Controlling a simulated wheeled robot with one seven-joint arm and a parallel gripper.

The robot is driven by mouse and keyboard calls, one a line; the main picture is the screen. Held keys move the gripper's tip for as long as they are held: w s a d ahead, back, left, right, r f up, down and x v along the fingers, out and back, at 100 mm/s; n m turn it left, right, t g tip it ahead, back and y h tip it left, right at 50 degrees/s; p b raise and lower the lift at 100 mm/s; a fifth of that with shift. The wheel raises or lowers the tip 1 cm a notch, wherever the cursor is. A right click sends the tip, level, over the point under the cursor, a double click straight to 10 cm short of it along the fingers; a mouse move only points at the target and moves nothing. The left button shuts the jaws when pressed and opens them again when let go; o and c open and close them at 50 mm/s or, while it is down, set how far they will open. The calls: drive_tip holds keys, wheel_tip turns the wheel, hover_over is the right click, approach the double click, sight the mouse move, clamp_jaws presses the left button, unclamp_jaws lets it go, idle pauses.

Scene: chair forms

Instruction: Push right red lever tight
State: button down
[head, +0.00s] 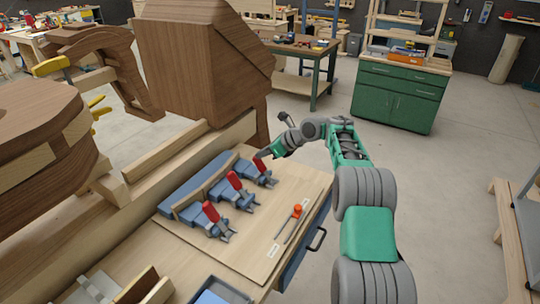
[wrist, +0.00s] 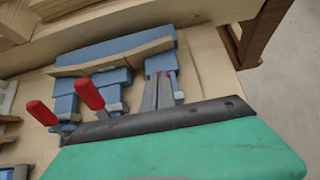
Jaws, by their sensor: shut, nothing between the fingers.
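Three blue toggle clamps with red levers stand in a row on the wooden board. The right red lever (head: 260,165) is the farthest in the head view and sits raised on its clamp. My gripper (head: 259,156) is shut and empty, its tip right at the top of that lever; I cannot tell whether they touch. In the wrist view my grey fingers (wrist: 164,80) lie over the right clamp (wrist: 160,63) and hide most of its lever. The middle red lever (head: 234,180) and left red lever (head: 211,212) also stand raised, and both show in the wrist view.
A wooden strip (wrist: 115,58) runs along the clamps with a blue block behind it. Large brown wooden chair forms (head: 200,60) rise behind the bench.

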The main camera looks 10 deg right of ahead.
drive_tip(key=shift+w+a+f, duration=0.1)
drive_tip(key=shift+a, duration=0.35)
idle(0.3)
drive_tip(key=shift+d, duration=0.2)
drive_tip(key=b+v, duration=0.2)
drive_tip(key=v, duration=0.6)
drive_tip(key=s+a+r+n+h+b, duration=0.1)
drive_tip(key=s+r+n+h, duration=0.15)
drive_tip(key=s+n, duration=0.5)
drive_tip(key=s+a+r+n+h, duration=0.1)
drive_tip(key=s+r+n+h, duration=0.15)
drive_tip(key=s+n, duration=0.5)
drive_tip(key=s+d+f+n+h, duration=0.1)
drive_tip(key=s+f+n, duration=0.1)
drive_tip(key=s, duration=0.6)
drive_tip(key=s+d+f+n+g+h+b, duration=0.1)
drive_tip(key=s+d+f+n, duration=0.1)
drive_tip(key=s+n, duration=0.3)
drive_tip(key=s+d+f+n, duration=0.1)
drive_tip(key=s+f+n, duration=0.2)
drive_tip(key=s, duration=0.8)
drive_tip(key=shift+d+f+h, duration=0.2)
drive_tip(key=shift+f+h, duration=0.2)
drive_tip(key=shift+f, duration=0.2)
